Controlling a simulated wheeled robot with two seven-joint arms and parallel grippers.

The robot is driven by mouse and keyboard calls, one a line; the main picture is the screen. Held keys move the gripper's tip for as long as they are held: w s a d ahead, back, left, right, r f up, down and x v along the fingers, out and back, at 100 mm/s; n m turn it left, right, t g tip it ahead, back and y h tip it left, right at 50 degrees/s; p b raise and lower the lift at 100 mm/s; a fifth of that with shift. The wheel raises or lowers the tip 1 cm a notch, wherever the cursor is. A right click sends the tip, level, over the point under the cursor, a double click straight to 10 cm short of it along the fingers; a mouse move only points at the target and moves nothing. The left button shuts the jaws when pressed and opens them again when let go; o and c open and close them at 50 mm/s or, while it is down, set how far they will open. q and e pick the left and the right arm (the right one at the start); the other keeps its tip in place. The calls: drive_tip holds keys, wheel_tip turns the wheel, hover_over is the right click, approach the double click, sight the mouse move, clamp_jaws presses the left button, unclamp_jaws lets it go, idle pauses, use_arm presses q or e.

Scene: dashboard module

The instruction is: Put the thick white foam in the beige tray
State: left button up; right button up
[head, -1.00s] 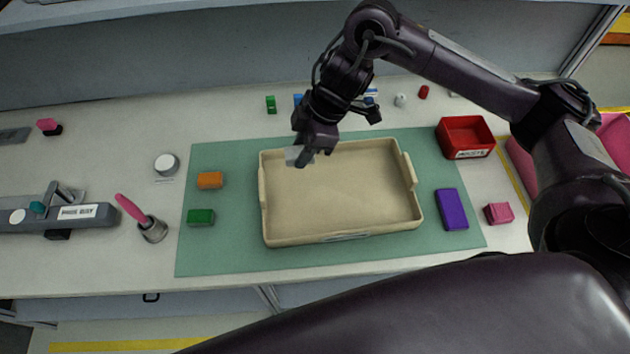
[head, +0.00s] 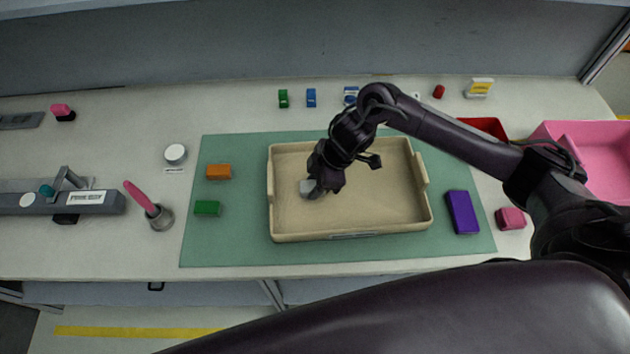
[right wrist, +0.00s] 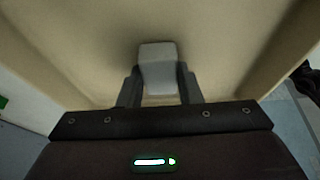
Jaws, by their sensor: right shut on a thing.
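The beige tray (head: 385,210) lies on the green mat in the middle of the bench. My right gripper (head: 318,187) is inside the tray's outline, over its left half, shut on the white foam (head: 307,187). In the right wrist view the foam (right wrist: 158,62) is a pale grey-white block between the two fingers (right wrist: 160,85), with the tray floor beyond it. I cannot tell whether the foam touches the floor. My left gripper is not in view.
On the mat, orange (head: 219,171) and green (head: 207,208) blocks lie left of the tray, and a purple block (head: 462,212) lies right. A pink bin (head: 580,150) and a partly hidden red bin (head: 483,126) stand at right. A cup with a pink-handled tool (head: 158,215) stands at left.

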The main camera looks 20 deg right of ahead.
drive_tip(key=shift+f, duration=0.1)
drive_tip(key=o, duration=0.9)
drive_tip(key=shift+r, duration=0.3)
drive_tip(key=v, duration=1.1)
drive_tip(key=shift+s+d+r, duration=0.1)
drive_tip(key=shift+d+r, duration=0.15)
drive_tip(key=shift+r, duration=0.05)
